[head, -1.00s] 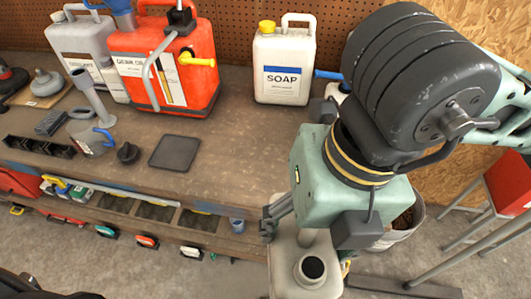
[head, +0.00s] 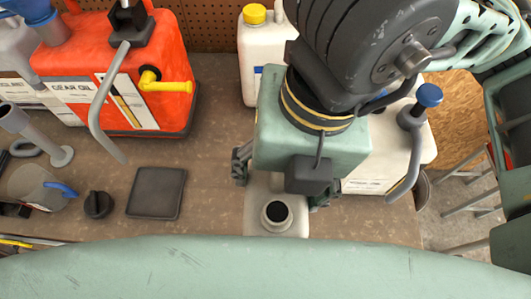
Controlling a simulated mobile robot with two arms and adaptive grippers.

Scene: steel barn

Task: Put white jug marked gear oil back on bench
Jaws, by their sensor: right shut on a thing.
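A white jug (head: 262,222) with an open dark round mouth hangs upright below my right gripper (head: 282,185). The gripper is shut on it, and its body hides the jug's handle and upper part. No marking shows on the jug from above. The jug appears over the front part of the wooden bench (head: 215,150); I cannot tell whether its base touches the bench top. My left gripper is not in view.
A soap jug with a yellow cap (head: 254,14) stands behind my gripper. A white container with a blue-topped hose (head: 415,130) stands right. An orange-red gear oil can (head: 75,50), black square tray (head: 156,193) and black cap (head: 97,204) are left. Bench between tray and jug is clear.

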